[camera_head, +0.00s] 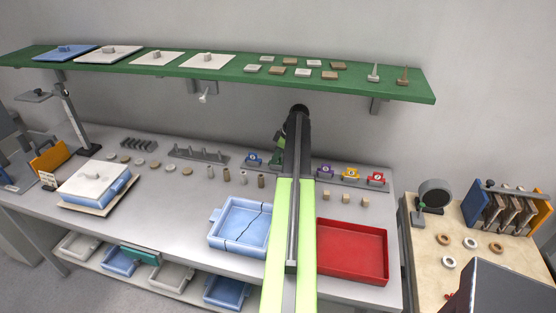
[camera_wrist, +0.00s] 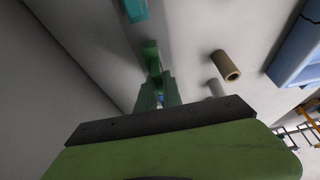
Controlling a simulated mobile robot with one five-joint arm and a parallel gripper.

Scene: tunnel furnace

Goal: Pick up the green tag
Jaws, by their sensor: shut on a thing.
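The green tag (camera_head: 277,159) shows in the head view just left of my dark arm, in the row of coloured tags at the back of the bench. My gripper (camera_head: 280,145) is there, partly hidden by my arm. In the wrist view my gripper (camera_wrist: 159,92) has its narrow green fingers close together, shut on the green tag (camera_wrist: 151,56). The similar greens make the exact contact hard to make out. I cannot tell whether the tag is clear of its stand.
A blue tag (camera_head: 254,159) stands to the left; purple, yellow and red (camera_head: 376,178) tags stand to the right. A green shelf (camera_head: 225,72) runs overhead. A cracked blue tray (camera_head: 241,226) and a red tray (camera_head: 352,250) lie in front. Small cylinders stand at left.

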